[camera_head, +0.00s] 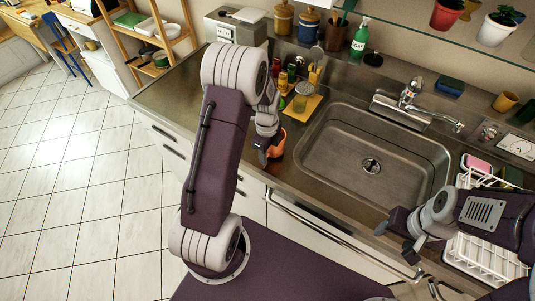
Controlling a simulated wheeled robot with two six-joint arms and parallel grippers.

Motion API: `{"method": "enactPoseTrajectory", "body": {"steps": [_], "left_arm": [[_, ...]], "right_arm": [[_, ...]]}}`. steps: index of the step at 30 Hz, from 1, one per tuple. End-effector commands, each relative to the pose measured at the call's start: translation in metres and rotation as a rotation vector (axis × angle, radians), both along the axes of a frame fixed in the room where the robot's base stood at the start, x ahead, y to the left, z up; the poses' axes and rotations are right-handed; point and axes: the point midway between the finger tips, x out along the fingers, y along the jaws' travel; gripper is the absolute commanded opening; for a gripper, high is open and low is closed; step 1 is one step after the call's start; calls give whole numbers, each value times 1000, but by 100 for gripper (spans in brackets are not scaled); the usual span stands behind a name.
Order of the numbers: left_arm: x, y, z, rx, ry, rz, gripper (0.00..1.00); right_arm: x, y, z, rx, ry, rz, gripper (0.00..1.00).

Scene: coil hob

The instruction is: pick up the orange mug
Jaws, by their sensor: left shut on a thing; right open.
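The orange mug (277,146) is at the front edge of the steel counter, left of the sink, in the head view. My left gripper (266,153) is at the mug's left side and is shut on it. The gripper and wrist hide part of the mug, and I cannot tell whether its base touches the counter. My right gripper (394,237) is open and empty, in front of the sink's right front corner, near the dish rack.
The sink (345,185) lies right of the mug, with a tap (408,95) behind it. A white dish rack (480,255) stands at the right. Jars, bottles and a glass on a yellow board (308,107) crowd the counter behind the mug. A rail (330,232) runs along the front.

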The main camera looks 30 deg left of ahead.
Motion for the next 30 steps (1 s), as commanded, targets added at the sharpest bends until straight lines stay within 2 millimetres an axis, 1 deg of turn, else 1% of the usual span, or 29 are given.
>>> {"method": "enactPoseTrajectory", "body": {"steps": [8,11,24,30], "left_arm": [[1,0,30,1,-5,0,0],[4,-13,36,1,-4,-4,0],[18,-69,70,0,-4,-4,0],[24,-89,84,0,-4,-2,0]], "right_arm": [[0,0,-5,0,0,0,59],[0,0,-6,0,0,0,59],[0,0,-14,0,0,0,59],[0,0,-15,0,0,0,59]]}}
